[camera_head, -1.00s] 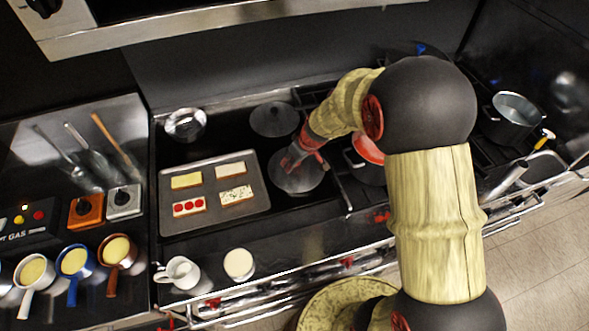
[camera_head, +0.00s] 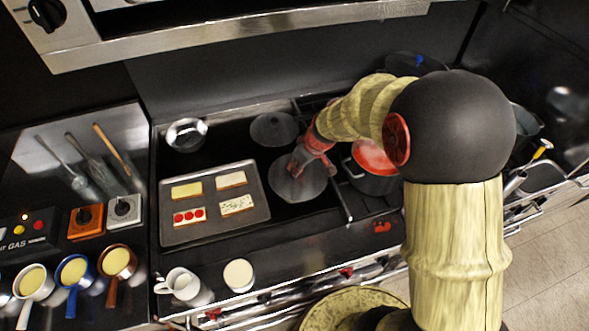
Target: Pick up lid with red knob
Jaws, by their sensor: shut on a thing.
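A round grey lid (camera_head: 305,188) lies on the dark counter in the middle of the head view, just right of the baking tray. My gripper (camera_head: 296,169), with red and grey parts, reaches down to its centre and is shut on it. The fingers hide the knob, so its colour cannot be made out. I cannot tell whether the lid is lifted off the surface. A second dark lid (camera_head: 273,128) lies behind it, and a lid with a blue knob (camera_head: 419,61) stands at the back right.
A red-topped pot (camera_head: 374,158) stands close right of my gripper. The baking tray (camera_head: 250,222) with several bread slices is to the left. A white mug (camera_head: 180,283) and a white cup (camera_head: 238,275) stand in front. A metal bowl (camera_head: 186,134) is at back left.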

